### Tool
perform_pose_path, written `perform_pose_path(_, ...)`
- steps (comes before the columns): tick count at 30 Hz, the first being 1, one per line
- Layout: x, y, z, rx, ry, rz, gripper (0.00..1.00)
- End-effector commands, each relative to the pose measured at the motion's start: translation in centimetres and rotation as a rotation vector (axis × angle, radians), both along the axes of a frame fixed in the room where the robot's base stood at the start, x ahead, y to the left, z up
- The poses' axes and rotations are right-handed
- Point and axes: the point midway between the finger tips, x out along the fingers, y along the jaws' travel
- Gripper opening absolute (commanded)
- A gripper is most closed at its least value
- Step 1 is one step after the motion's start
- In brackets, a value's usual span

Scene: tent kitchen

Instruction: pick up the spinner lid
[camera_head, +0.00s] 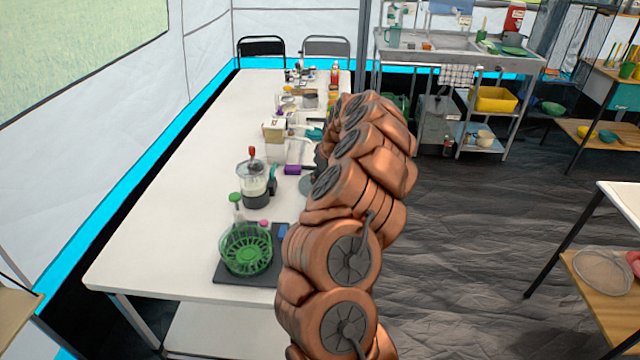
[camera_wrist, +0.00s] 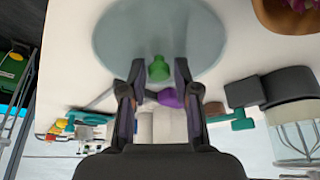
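The spinner lid (camera_wrist: 158,28) is a round, translucent grey-blue disc with a green knob (camera_wrist: 158,70) in the wrist view. It lies on the white table. My gripper (camera_wrist: 160,66) is open, with one dark fingertip on each side of the knob and a small gap showing on both sides. I cannot tell how far above the lid the fingertips are. In the head view a grey edge (camera_head: 306,185), likely the lid's, shows beside my copper-coloured arm, which hides the rest and my gripper. The green spinner basket (camera_head: 246,252) stands on a dark mat near the table's front.
A brown bowl (camera_wrist: 278,14) and a whisk-like tool (camera_wrist: 296,138) show in the wrist view. The table's left side is clear.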

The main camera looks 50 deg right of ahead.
Motion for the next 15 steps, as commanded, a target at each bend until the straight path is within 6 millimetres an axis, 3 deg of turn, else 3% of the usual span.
perform_pose_path(8,-0.02,-0.01,-0.02,0.000,0.000,0.000,0.00)
perform_pose_path(15,-0.03,-0.01,-0.02,0.000,0.001,0.000,0.00)
